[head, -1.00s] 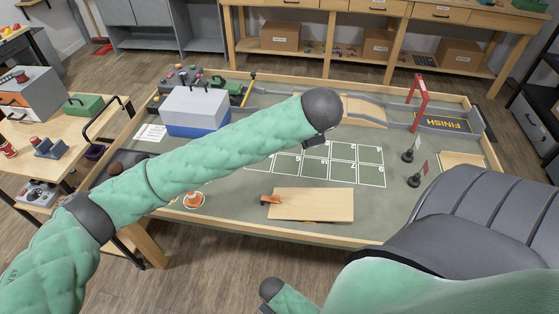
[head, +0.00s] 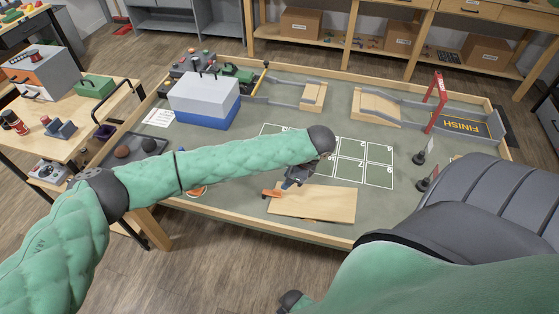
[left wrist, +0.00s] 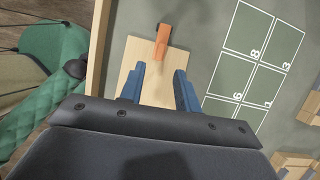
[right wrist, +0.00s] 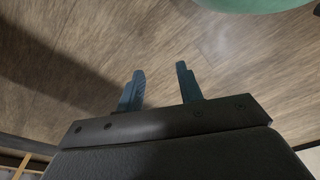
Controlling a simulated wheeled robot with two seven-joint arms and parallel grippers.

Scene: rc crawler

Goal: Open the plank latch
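The plank (head: 315,204) is a flat light-wood board lying on the grey-green table surface near its front edge. The latch (head: 272,193) is a small orange piece at the plank's left end. In the left wrist view the latch (left wrist: 161,42) is ahead of my left gripper (left wrist: 161,77), and the plank (left wrist: 127,62) lies beneath the fingers. My left gripper is open and empty, above the plank and apart from the latch. In the head view its fingers (head: 288,184) show just right of the latch. My right gripper (right wrist: 160,78) is open and empty over the wooden floor.
A numbered white grid (head: 365,165) is behind the plank. A grey-and-blue box (head: 205,103) stands at the back left. Ramps (head: 377,106) and a red finish gate (head: 436,101) are at the back right. A wooden rim (head: 240,227) edges the table.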

